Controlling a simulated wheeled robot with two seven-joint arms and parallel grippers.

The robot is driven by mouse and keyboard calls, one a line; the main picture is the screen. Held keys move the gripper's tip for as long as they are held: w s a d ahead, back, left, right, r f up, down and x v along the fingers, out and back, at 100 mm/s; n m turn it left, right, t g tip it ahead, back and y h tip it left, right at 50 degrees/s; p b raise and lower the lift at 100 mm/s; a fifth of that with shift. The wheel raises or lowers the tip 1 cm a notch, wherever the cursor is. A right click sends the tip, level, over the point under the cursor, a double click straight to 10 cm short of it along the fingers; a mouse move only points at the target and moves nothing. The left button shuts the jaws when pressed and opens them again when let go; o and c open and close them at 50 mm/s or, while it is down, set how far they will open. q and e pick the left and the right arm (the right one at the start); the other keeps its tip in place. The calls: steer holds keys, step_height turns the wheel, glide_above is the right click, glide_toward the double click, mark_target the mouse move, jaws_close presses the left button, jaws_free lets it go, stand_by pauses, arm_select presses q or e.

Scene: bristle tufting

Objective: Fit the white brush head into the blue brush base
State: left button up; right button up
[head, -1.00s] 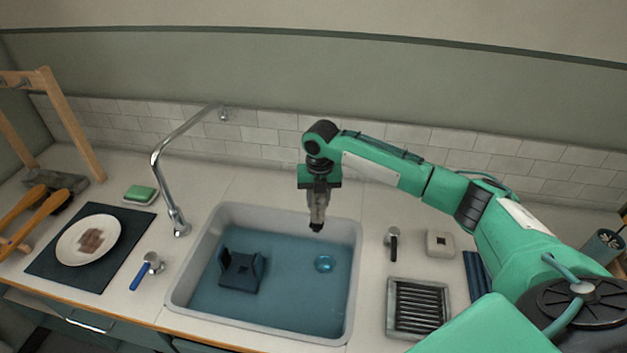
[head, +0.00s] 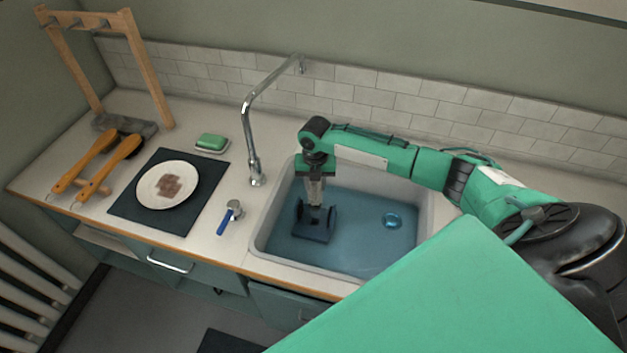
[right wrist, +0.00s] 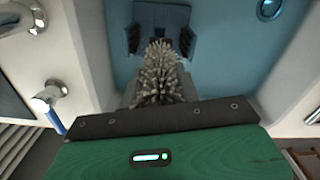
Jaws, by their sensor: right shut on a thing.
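The dark blue brush base (head: 312,228) sits in the sink, with an upright wall at each side; it also shows at the top of the right wrist view (right wrist: 162,18). My right gripper (head: 314,202) points down into the sink, over the base. It is shut on the brush head, whose pale, tufted bristles (right wrist: 160,75) show in the right wrist view between the fingers. In that view the bristle tips overlap the near part of the base. I cannot tell whether they touch. My left gripper is not in view.
The grey sink (head: 262,232) has a chrome tap (head: 250,140) at its left and a round blue glossy thing (head: 392,220) on its floor. A blue-handled tool (head: 227,219), a plate (head: 150,190) on a dark mat, a green sponge (head: 212,142) and orange-handled brushes (head: 85,160) lie left.

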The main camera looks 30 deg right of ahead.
mark_target(315, 203)
steer(key=shift+f+b, duration=0.3)
steer(key=shift+f, duration=0.2)
steer(key=shift+f+b, duration=0.3)
steer(key=shift+f, duration=0.05)
step_height(315, 203, down, 3)
steer(key=b, duration=0.3)
steer(key=shift+f+b, duration=0.45)
steer(key=shift+f, duration=0.75)
steer(key=shift+f+p, duration=0.15)
steer(key=shift+p, duration=0.5)
stand_by(0.3)
steer(key=shift+f+b, duration=0.4)
steer(key=shift+f, duration=0.9)
stand_by(2.1)
